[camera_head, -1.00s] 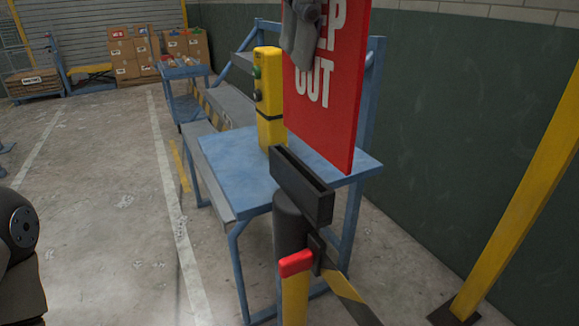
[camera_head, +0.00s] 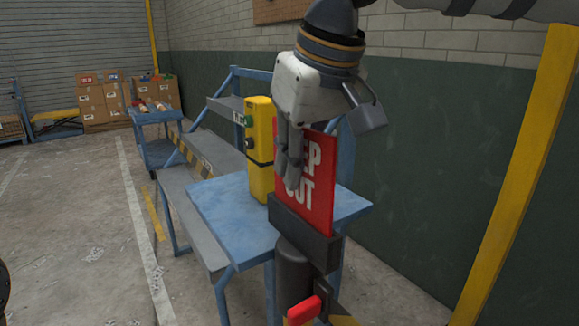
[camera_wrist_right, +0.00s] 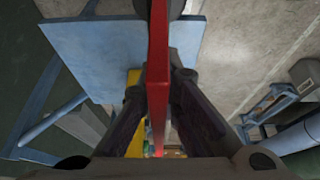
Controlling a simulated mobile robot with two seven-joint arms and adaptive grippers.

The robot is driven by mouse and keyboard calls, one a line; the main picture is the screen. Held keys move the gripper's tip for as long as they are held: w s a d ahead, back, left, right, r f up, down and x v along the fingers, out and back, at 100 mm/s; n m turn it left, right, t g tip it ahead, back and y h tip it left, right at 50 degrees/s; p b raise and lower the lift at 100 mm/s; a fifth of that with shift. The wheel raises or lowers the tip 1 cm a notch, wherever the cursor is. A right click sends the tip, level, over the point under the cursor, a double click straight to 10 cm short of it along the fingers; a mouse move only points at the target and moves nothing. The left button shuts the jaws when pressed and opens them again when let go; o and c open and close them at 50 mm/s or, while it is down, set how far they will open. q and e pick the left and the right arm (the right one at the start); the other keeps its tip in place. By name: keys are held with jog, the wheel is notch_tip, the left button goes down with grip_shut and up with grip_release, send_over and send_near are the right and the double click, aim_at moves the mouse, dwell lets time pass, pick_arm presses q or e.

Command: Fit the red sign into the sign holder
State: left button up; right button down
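The red sign (camera_head: 318,185) with white lettering stands upright at the black slotted sign holder (camera_head: 305,235), which tops a dark post. Its lower edge meets the holder's top and appears to sit in the slot; the depth is hidden by the front wall. My right gripper (camera_head: 291,170) comes down from above and is shut on the sign's upper part, partly covering the lettering. In the right wrist view the sign (camera_wrist_right: 158,75) shows edge-on between the two fingers (camera_wrist_right: 160,95). My left gripper is not in view.
A blue table (camera_head: 225,205) stands just behind the holder, with a yellow button box (camera_head: 260,150) close to the sign. A yellow post (camera_head: 520,170) and green wall (camera_head: 430,150) are at right.

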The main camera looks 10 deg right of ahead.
jog(key=shift+a, duration=0.2)
jog(key=shift+w+d, duration=0.15)
jog(key=shift+d, duration=0.05)
jog(key=c, duration=1.8)
grip_release()
jog(key=shift+d, duration=0.1)
jog(key=shift+r, duration=0.1)
jog(key=shift+r, duration=0.1)
jog(key=v, duration=1.1)
jog(key=shift+s+r, duration=0.25)
jog(key=shift+r, duration=0.1)
